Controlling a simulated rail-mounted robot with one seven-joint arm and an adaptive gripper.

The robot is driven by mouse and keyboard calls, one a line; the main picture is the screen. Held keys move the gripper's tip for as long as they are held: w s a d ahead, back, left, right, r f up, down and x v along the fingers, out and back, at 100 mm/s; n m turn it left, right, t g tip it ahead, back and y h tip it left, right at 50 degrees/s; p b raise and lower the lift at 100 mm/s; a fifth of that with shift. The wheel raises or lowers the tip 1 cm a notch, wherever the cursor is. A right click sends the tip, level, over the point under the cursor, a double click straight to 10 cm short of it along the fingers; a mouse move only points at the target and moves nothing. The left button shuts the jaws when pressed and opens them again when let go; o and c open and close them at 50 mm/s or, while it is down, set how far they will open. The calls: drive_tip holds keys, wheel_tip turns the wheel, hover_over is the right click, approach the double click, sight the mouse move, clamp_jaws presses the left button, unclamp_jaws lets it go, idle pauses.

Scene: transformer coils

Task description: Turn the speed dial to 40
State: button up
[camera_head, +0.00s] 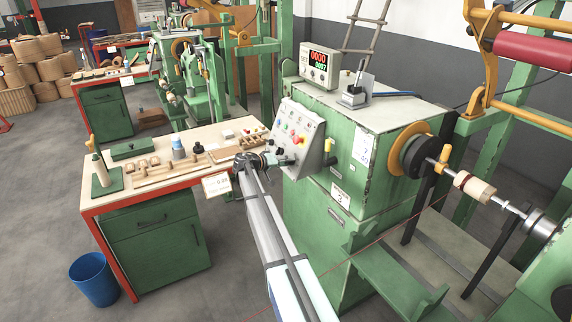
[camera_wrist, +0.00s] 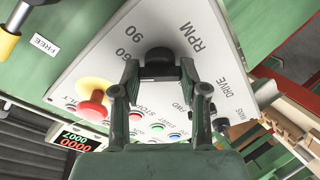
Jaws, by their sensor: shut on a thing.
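The dial's pointer and the number 40 cannot be made out. In the head view my gripper (camera_head: 276,159) is at the lower left of the panel (camera_head: 313,127) on the green machine, and hides the knob.
A red mushroom button on a yellow base (camera_wrist: 92,107) and several small coloured buttons sit close to my fingers. A yellow-handled lever (camera_head: 329,146) is at the panel's right. A workbench (camera_head: 125,192) with wooden parts stands left. A digital display (camera_head: 319,64) sits atop the machine.

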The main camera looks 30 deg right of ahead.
drive_tip(key=shift+n+y+b, duration=0.5)
drive_tip(key=shift+n+b, duration=0.3)
drive_tip(key=shift+n, duration=2.8)
drive_tip(key=o, duration=1.2)
drive_tip(key=shift+d, duration=0.1)
drive_tip(key=shift+c, duration=0.2)
drive_tip(key=v, duration=1.2)
drive_tip(key=shift+s, duration=0.15)
